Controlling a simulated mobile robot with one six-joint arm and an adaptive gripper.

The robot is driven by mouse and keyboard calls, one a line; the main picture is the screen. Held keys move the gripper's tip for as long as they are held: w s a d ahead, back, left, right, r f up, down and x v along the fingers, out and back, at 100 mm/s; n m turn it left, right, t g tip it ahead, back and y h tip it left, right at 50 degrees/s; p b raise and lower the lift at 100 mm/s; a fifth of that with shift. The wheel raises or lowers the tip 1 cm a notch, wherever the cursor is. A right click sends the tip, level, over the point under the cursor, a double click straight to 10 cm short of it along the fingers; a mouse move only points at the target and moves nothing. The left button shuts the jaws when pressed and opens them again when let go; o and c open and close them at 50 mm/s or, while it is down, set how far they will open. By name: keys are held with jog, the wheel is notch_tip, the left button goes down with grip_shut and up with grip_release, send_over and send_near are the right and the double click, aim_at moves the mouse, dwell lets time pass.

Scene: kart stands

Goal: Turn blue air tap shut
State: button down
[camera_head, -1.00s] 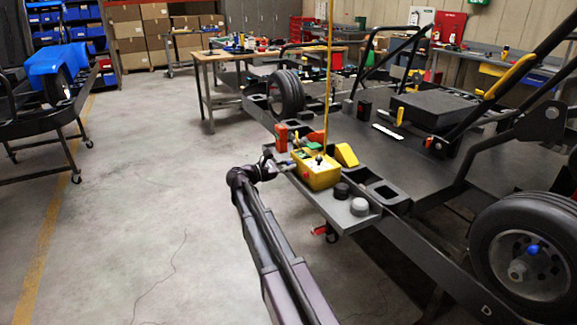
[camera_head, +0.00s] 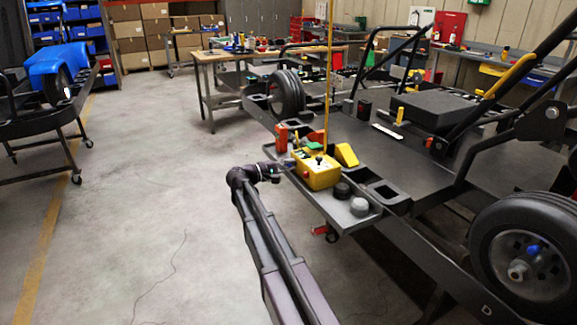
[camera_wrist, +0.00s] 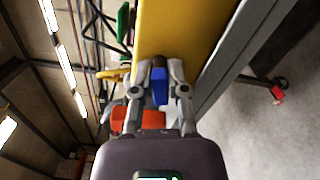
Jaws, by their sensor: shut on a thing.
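The blue air tap (camera_wrist: 160,88) is on the side of a yellow box (camera_wrist: 180,25). My gripper (camera_wrist: 156,72) has its two fingers on either side of the blue tap handle and is shut on it. In the head view, the yellow box (camera_head: 320,175) sits on the grey tray at the kart stand's edge, and my gripper (camera_head: 286,164) reaches its left side. The tap is too small to make out clearly there. Where the tap joins the box is partly hidden by the fingers.
Dark and grey round knobs (camera_head: 359,207) sit on the near end of the tray (camera_head: 336,212). A thin yellow pole (camera_head: 328,80) rises behind the box. The floor (camera_head: 140,220) to the left is clear.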

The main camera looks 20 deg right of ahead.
jog(key=shift+m, duration=1.5)
jog(key=c, duration=0.6)
grip_release()
jog(key=shift+c, duration=0.2)
